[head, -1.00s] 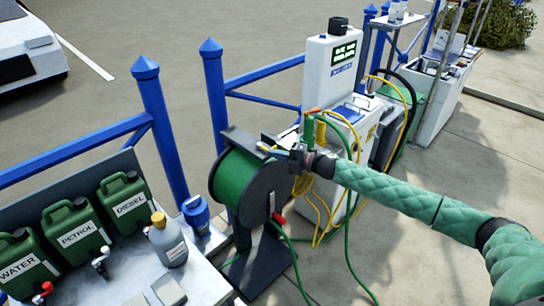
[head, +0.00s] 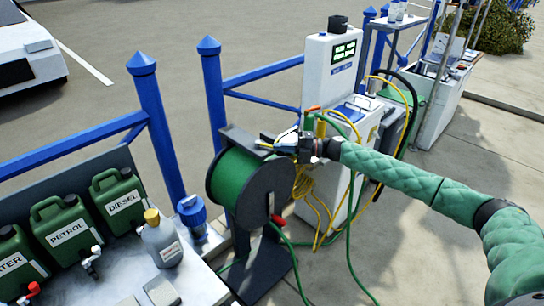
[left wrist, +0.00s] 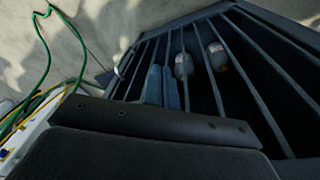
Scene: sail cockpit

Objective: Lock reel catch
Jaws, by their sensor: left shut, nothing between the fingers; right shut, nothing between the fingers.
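The hose reel (head: 226,176), a green drum between dark round flanges, stands on a dark base. My left gripper (left wrist: 162,87) shows only in the left wrist view, shut and empty, in front of a dark barred rack.
Green cans (head: 120,202) and a grey bottle (head: 163,238) stand on the bench at left. A white dispenser (head: 328,75) with green and yellow hoses stands behind the reel. Blue posts (head: 158,125) rise behind. In the left wrist view, bottles (left wrist: 183,66) show behind the bars (left wrist: 218,85).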

